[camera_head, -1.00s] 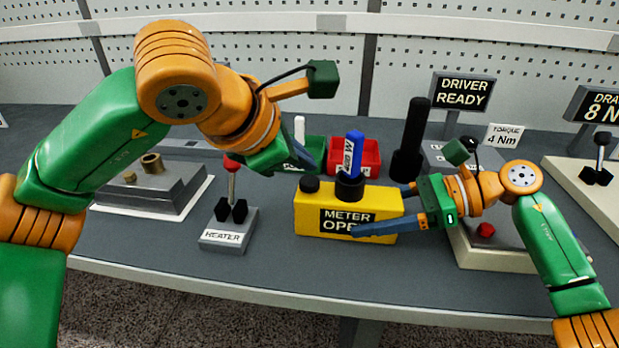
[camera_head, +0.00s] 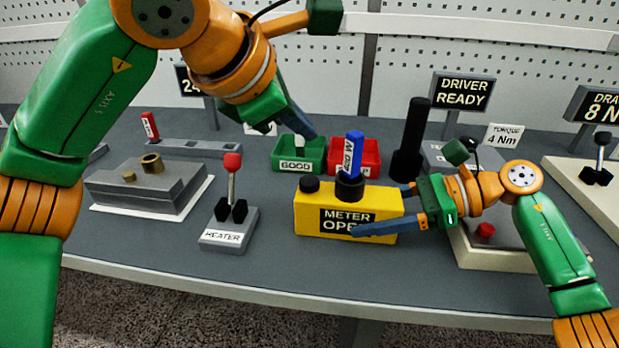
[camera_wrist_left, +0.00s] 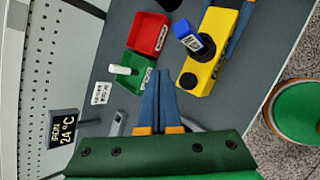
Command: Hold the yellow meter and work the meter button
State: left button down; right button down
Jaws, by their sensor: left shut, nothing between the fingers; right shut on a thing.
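The yellow meter (camera_head: 310,213) stands on the table, its front sign reading "METER OPE", the rest covered by a finger. A black button (camera_head: 309,184) sits on its top left. A blue labelled spindle (camera_head: 353,153) stands upright in the black socket on its top; the meter also shows in the left wrist view (camera_wrist_left: 211,52). My right gripper (camera_head: 380,210) is shut on the meter from the right. My left gripper (camera_head: 308,134) is shut and empty, raised above and behind the meter near the green bin; its fingers show in the left wrist view (camera_wrist_left: 158,75).
The green GOOD bin (camera_head: 285,165) holds a white piece, beside a red bin (camera_head: 369,170). A black post (camera_head: 411,140) rises behind right.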

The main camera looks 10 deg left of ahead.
grip_release()
